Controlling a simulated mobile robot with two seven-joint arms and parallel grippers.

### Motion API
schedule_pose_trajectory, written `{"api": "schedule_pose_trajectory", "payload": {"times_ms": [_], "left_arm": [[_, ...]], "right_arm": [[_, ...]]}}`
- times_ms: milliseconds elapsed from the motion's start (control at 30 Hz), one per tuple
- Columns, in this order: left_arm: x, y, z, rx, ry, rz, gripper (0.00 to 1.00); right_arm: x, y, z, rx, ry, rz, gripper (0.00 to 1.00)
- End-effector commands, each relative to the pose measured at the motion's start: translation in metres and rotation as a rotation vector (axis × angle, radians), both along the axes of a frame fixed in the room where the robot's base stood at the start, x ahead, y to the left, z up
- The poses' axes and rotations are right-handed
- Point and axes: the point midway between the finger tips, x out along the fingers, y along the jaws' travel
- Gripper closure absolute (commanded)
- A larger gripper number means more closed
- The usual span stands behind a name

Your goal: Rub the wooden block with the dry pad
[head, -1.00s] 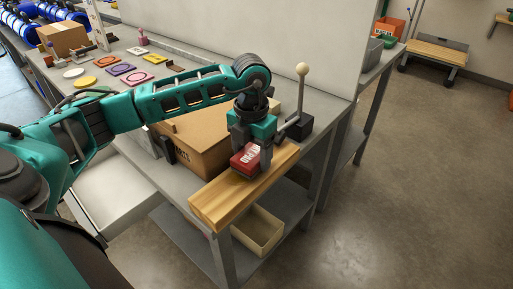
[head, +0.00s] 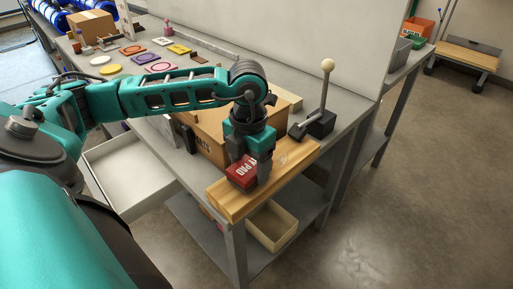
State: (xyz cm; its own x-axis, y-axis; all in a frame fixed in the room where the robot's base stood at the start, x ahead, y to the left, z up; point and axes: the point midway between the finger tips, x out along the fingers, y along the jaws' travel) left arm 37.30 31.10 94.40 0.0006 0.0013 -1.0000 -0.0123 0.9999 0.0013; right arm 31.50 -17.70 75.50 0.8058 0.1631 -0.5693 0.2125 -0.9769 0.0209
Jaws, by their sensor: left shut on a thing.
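The wooden block (head: 226,204) is a long pale plank lying along the front corner of the grey bench. The dry pad (head: 242,173) is a red block with white lettering, partly covered by my fingers. My left gripper (head: 250,170) points down and is shut on the pad. The pad is at the top face of the wooden block, near its middle; I cannot tell whether it presses on it. My right gripper is not in view.
A cardboard box (head: 207,137) stands just behind the block. A black lever with a pale knob (head: 327,66) rises to the right. An open white drawer (head: 130,180) juts out at left. A cream bin (head: 272,226) sits on the lower shelf. Several coloured rings lie farther back.

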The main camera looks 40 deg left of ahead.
Motion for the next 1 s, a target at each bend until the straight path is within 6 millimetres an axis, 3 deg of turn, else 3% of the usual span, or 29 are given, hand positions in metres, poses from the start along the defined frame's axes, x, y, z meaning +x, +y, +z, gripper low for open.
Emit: {"api": "schedule_pose_trajectory", "payload": {"times_ms": [267, 700, 1000], "left_arm": [[-0.001, 0.000, -0.004, 0.000, -0.001, 0.000, 0.57], [0.035, -0.003, -0.006, -0.001, -0.003, -0.001, 0.57], [0.047, -0.005, -0.007, -0.002, -0.002, 0.000, 0.57]], "right_arm": [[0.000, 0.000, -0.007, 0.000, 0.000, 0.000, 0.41], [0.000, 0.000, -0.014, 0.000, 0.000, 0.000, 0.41], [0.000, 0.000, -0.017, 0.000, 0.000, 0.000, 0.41]]}}
